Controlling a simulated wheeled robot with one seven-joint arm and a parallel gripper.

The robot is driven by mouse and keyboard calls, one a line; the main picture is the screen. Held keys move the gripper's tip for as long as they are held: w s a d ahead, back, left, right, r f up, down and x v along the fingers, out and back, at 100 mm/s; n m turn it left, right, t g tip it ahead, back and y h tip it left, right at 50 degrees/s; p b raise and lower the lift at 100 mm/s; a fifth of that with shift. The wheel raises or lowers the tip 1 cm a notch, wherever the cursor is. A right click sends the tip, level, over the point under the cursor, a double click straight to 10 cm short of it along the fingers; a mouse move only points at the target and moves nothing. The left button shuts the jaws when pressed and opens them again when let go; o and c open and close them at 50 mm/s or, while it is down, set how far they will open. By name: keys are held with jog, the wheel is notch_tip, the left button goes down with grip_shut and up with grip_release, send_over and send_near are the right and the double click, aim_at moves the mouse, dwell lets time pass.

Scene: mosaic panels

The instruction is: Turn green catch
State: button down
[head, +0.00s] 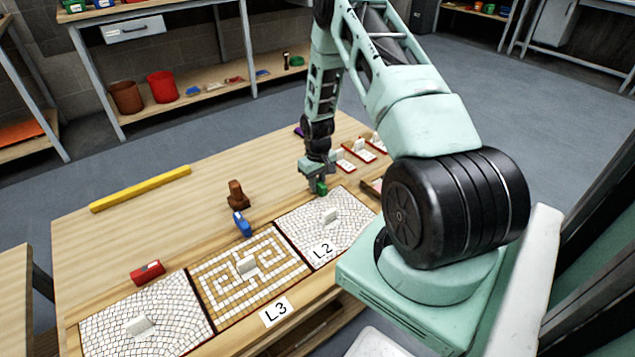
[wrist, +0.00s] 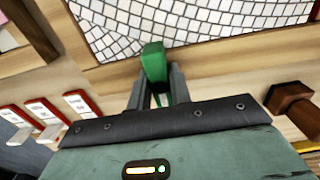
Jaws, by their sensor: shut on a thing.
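The green catch (head: 321,188) stands at the back edge of the white mosaic panel (head: 350,221) by the L2 label. My gripper (head: 316,180) is over it with its jaws shut on it. In the wrist view the green catch (wrist: 153,62) shows between the two fingers of my gripper (wrist: 158,88), its end pointing towards the white mosaic panel (wrist: 150,18). The fingers hide its lower part.
A blue catch (head: 241,224) and a brown knob-like piece (head: 237,195) stand left of my gripper. A red catch (head: 147,272) lies further left. Small red-and-white cards (head: 343,160) lie to the right. A yellow bar (head: 141,188) lies at the back left.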

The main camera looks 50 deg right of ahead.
aim_at(318, 181)
dwell(0.4)
jog(key=c, duration=1.3)
grip_release()
jog(key=shift+r, duration=0.15)
notch_tip(318, 181, up, 17)
jog(key=shift+r+p, duration=0.1)
jog(key=shift+p, duration=0.6)
jog(key=s+a+r+n+p, duration=0.1)
jog(key=a+r+n+p, duration=0.1)
jog(key=a+r, duration=0.6)
jog(key=a+r+n+p, duration=0.1)
jog(key=a+r+p, duration=0.15)
jog(key=a, duration=0.95)
jog(key=s+a+r+n+p, duration=0.1)
jog(key=a+r+n, duration=0.1)
jog(key=a+r, duration=0.6)
jog(key=s+a+r+n+p, duration=0.1)
jog(key=s+a+r, duration=0.1)
jog(key=s+a, duration=0.3)
jog(key=s+a+r+n+p, duration=0.2)
jog(key=s+a, duration=0.3)
jog(key=s, duration=0.4)
jog(key=s+a+r+n+p, duration=0.2)
jog(key=s+a+r, duration=0.1)
jog(key=s+a, duration=0.3)
jog(key=shift+s+r+y, duration=0.25)
jog(key=shift+s+y, duration=0.05)
jog(key=shift+s, duration=0.15)
